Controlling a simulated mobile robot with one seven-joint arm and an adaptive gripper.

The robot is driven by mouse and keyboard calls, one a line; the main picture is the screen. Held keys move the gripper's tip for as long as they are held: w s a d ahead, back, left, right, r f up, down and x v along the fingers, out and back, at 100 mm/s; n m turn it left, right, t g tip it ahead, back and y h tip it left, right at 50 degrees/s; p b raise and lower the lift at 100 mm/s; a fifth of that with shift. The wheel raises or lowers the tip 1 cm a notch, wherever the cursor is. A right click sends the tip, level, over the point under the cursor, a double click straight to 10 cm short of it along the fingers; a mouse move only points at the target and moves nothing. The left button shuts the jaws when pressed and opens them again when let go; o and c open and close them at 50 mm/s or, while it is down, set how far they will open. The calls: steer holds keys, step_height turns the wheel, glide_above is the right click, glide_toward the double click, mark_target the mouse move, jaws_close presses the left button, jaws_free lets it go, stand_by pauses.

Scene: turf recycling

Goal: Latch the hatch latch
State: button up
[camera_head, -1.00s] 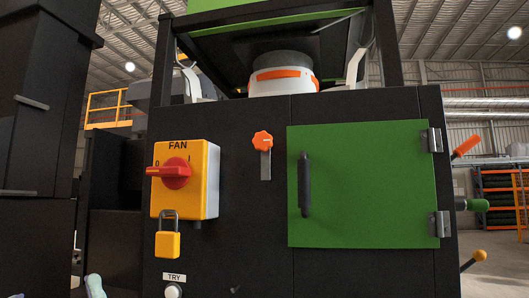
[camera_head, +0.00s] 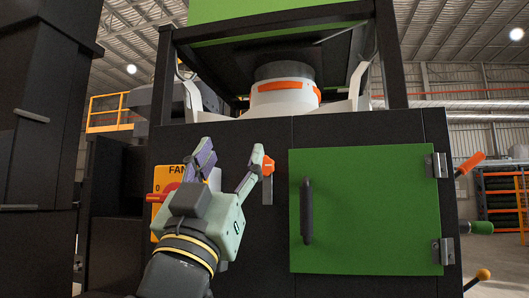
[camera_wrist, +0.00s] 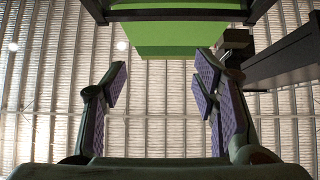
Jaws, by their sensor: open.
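The green hatch (camera_head: 365,210) is closed flush in the black cabinet front, with a dark vertical handle (camera_head: 307,210) at its left and hinges at its right. The hatch latch, an orange knob (camera_head: 268,165) on a grey bar (camera_head: 267,190), sits left of the hatch; the bar hangs down and does not overlap the hatch. My gripper (camera_head: 231,163) is open and points up in front of the cabinet. Its right finger overlaps the knob's left side in the picture; I cannot tell whether they touch. The wrist view shows the open, empty fingers (camera_wrist: 160,85) against the roof.
The yellow fan switch box (camera_head: 164,205) with a red knob is partly hidden behind my gripper. A white drum with an orange band (camera_head: 285,97) sits above the cabinet.

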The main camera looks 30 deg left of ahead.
mark_target(264, 164)
steer(key=w+a+g+p, duration=0.1)
steer(key=w+p, duration=0.1)
steer(key=w, duration=0.3)
steer(key=w+a+r+n+g+p, duration=0.1)
steer(key=w+a+g, duration=0.1)
steer(key=w, duration=0.4)
steer(key=w+a+g+p, duration=0.1)
steer(key=w+g+p, duration=0.1)
steer(key=w, duration=0.3)
steer(key=shift+w+a+r+p, duration=0.3)
steer(key=shift+w, duration=0.05)
steer(key=shift+w+a, duration=0.1)
steer(key=shift+w, duration=0.3)
jaws_close()
